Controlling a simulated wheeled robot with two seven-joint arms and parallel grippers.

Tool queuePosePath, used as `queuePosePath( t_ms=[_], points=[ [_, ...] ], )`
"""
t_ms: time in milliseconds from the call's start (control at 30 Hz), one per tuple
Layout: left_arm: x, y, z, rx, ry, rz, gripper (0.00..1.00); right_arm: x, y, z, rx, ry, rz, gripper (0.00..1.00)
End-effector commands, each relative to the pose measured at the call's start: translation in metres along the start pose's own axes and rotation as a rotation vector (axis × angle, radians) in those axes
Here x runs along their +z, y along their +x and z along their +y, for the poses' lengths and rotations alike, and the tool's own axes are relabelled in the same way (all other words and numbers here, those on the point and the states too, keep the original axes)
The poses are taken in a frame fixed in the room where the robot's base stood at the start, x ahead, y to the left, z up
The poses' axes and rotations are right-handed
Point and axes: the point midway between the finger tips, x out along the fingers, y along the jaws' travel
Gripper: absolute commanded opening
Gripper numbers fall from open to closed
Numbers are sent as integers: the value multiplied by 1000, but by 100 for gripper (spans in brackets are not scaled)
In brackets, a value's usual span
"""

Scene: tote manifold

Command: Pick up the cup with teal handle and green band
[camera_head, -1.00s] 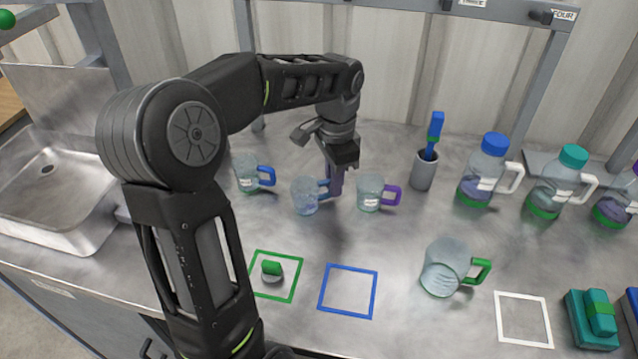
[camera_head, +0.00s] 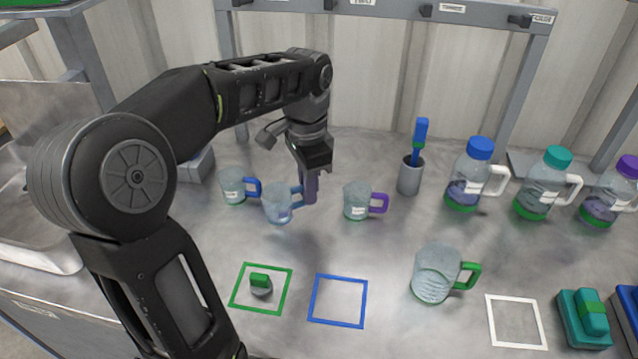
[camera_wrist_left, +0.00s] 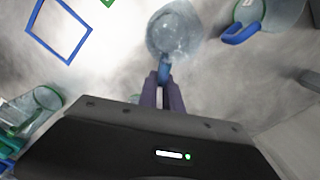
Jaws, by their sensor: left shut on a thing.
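My left gripper (camera_head: 310,188) is shut on the muted-blue handle of a clear cup (camera_head: 278,206). In the left wrist view the fingers (camera_wrist_left: 163,88) close on that handle, and the cup (camera_wrist_left: 174,32) is just beyond the tips. The cup looks upright; I cannot tell whether it touches the counter. I cannot make out a green band on it. A cup with a darker blue handle (camera_head: 235,187) stands close on its left, and one with a purple handle (camera_head: 358,201) on its right. My right gripper is not in view.
A larger jug with a green handle (camera_head: 437,275) stands at front right. A grey holder with a blue brush (camera_head: 411,174) and several bottles (camera_head: 470,175) stand behind. Green (camera_head: 238,290), blue (camera_head: 337,324) and white (camera_head: 517,343) outlines mark the front counter. A sink (camera_head: 40,240) is left.

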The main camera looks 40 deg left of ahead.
Motion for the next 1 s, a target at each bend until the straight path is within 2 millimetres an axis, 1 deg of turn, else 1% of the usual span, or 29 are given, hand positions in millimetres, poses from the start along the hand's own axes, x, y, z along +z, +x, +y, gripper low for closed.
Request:
queuePosePath(
  t_ms=[33,300,400,500,600,700,1000],
  points=[
    [12,2,5,-2,-4,2,0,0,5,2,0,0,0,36],
    [82,2,38,-2,-3,3,0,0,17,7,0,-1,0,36],
    [102,1,47,-3,-3,3,0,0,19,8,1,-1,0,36],
    [116,1,53,-1,-3,2,0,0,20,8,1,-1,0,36],
    [124,1,57,0,-1,1,0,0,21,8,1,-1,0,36],
    [129,1,59,0,-1,1,0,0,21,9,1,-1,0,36],
    [130,0,60,0,-1,0,0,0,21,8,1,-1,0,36]
  ],
)
